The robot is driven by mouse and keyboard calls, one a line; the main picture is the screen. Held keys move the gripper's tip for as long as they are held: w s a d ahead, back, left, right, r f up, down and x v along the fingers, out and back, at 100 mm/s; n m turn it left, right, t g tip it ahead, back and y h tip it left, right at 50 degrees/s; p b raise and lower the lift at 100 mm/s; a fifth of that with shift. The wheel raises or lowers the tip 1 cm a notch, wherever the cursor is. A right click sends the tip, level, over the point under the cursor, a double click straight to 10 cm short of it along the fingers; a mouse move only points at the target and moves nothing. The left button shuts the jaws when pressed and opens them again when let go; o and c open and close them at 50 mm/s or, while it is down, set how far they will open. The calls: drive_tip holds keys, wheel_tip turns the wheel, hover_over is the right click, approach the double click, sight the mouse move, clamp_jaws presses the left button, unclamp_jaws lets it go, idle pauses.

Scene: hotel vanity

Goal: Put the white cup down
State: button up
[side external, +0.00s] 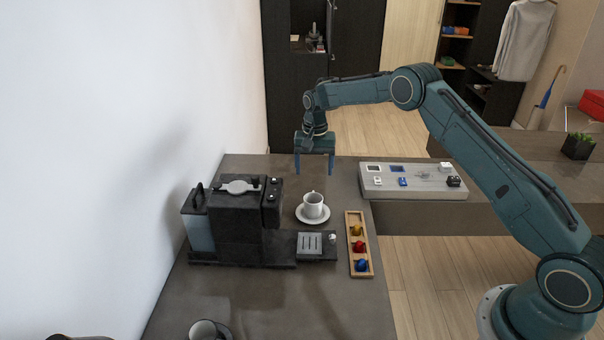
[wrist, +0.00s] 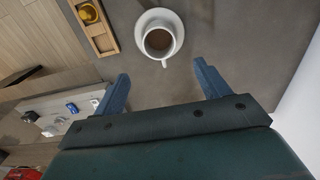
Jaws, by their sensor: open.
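The white cup (side external: 313,203) stands upright on a white saucer (side external: 313,219) on the dark counter, right of the coffee machine. In the wrist view the white cup (wrist: 159,41) has brown liquid inside, sits on its saucer (wrist: 141,27), and its handle points toward my gripper. My gripper (side external: 315,173) is open and empty, in the air above and behind the cup in the side view. In the wrist view the two fingers of my gripper (wrist: 161,83) are spread wide, with the cup beyond their tips and apart from them.
A black coffee machine (side external: 235,215) stands left of the cup. A wooden tray (side external: 351,238) with coloured capsules lies to the right. A light grey panel (side external: 415,192) with small items is further right. Another cup (side external: 204,330) is at the front edge of the picture.

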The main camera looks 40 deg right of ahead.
drive_tip(key=shift+r, duration=0.1)
idle(0.3)
drive_tip(key=s+a+r+n+t, duration=0.1)
drive_tip(key=s+a+r+n, duration=0.15)
drive_tip(key=s+r, duration=0.75)
drive_tip(key=s+a+r+n+t, duration=0.2)
drive_tip(key=s+a+r, duration=0.3)
drive_tip(key=r, duration=0.9)
drive_tip(key=s+a+n+t, duration=0.2)
drive_tip(key=s+n, duration=0.2)
drive_tip(key=s, duration=2.4)
drive_tip(key=shift+s+a+r+t, duration=0.25)
drive_tip(key=shift+s+t, duration=0.05)
drive_tip(key=shift+s, duration=0.1)
drive_tip(key=shift+n, duration=0.25)
